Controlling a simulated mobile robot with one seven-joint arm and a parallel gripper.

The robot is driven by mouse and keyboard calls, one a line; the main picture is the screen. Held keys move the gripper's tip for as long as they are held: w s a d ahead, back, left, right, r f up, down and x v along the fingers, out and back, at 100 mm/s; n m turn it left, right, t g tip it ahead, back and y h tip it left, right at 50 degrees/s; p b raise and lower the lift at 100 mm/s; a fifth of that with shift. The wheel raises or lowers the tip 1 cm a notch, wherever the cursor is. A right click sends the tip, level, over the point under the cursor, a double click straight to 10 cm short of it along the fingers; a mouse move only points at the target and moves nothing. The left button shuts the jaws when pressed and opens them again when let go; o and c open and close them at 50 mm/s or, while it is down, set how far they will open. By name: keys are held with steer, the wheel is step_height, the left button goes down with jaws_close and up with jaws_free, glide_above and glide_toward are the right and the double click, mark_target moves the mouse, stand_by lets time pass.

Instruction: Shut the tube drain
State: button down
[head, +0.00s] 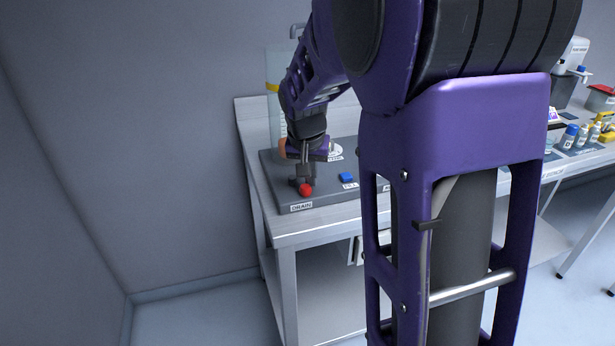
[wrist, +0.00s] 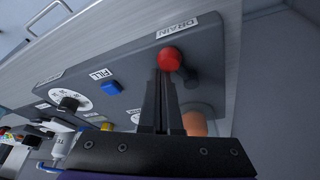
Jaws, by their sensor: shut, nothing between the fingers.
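The drain control is a lever with a red ball knob (head: 305,189) at the front left of the dark grey panel, beside a label reading DRAIN (head: 301,206). The knob also shows in the wrist view (wrist: 169,58), with a dark stem partly hidden behind it. My gripper (head: 304,180) is at the knob; its fingers (wrist: 161,78) are shut and empty, with the tips right at the red ball. I cannot tell whether they touch it. A clear tube (head: 280,110) with a yellow band stands behind, partly hidden by my arm.
A blue FILL button (head: 346,177) sits right of the knob on the panel (head: 335,198). A dial (wrist: 69,104) is further along. The panel lies on a metal bench (head: 290,232) near the left wall. Bottles (head: 570,136) stand on the bench at the right.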

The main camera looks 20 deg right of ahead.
steer(key=shift+s+a, duration=0.1)
steer(key=shift+a, duration=0.1)
steer(key=shift+d, duration=0.15)
steer(key=shift+s+d, duration=0.3)
steer(key=shift+s, duration=0.4)
steer(key=shift+r, duration=0.15)
